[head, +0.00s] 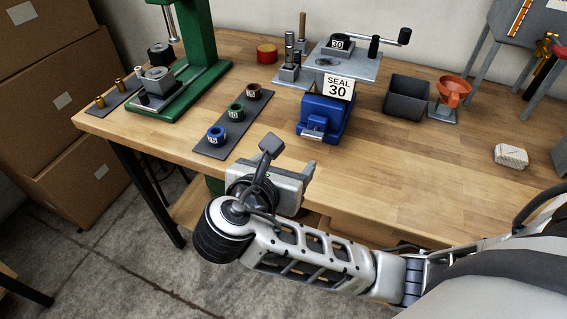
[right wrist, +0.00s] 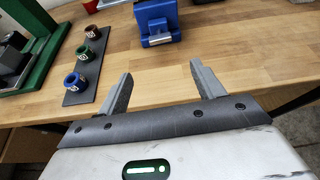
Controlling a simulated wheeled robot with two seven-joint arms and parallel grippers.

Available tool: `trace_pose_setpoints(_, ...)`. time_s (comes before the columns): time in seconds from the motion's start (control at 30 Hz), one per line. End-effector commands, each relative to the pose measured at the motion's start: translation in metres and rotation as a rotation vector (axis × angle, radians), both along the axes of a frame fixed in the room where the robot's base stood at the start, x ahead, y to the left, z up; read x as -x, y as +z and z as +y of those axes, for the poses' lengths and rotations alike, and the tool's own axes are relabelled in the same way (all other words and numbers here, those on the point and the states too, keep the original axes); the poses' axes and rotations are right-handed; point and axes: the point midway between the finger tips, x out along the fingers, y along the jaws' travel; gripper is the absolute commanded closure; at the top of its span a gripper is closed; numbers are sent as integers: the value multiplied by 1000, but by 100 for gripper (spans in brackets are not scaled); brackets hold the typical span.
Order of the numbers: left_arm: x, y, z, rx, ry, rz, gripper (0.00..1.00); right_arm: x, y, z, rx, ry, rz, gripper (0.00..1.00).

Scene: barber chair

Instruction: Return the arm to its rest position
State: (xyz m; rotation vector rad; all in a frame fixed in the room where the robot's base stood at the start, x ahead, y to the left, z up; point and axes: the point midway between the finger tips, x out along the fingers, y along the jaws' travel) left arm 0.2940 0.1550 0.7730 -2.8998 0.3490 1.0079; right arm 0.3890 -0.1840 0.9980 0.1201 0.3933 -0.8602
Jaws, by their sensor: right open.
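My right arm (head: 310,258) comes in from the lower right of the head view and is bent in front of the table. My right gripper (head: 290,155) is at the table's front edge, short of the blue device and the ring strip. My left gripper is not in view.
The wooden table (head: 400,190) has free room at front centre. Blue, green and brown rings stand on a dark strip (head: 218,143). A blue device (head: 323,118) with a "SEAL 30" sign, a green press (head: 200,60), a grey bin (head: 407,100) and an orange funnel (head: 453,90) stand behind.

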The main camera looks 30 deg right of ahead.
Motion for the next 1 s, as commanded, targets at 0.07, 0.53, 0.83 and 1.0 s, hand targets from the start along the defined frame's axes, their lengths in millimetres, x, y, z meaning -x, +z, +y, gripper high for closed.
trace_pose_setpoints(0.07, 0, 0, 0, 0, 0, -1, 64, 3, 2, 4, -2, -1, 1, 33)
trace_pose_setpoints(0.53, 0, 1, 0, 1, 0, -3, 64, 4, 3, 5, 1, -2, 0, 33)
trace_pose_setpoints(0.83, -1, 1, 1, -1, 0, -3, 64, 20, -33, -2, -300, -106, -62, 33)
trace_pose_setpoints(1.0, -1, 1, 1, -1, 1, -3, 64, 58, -87, -9, -835, -445, -207, 33)
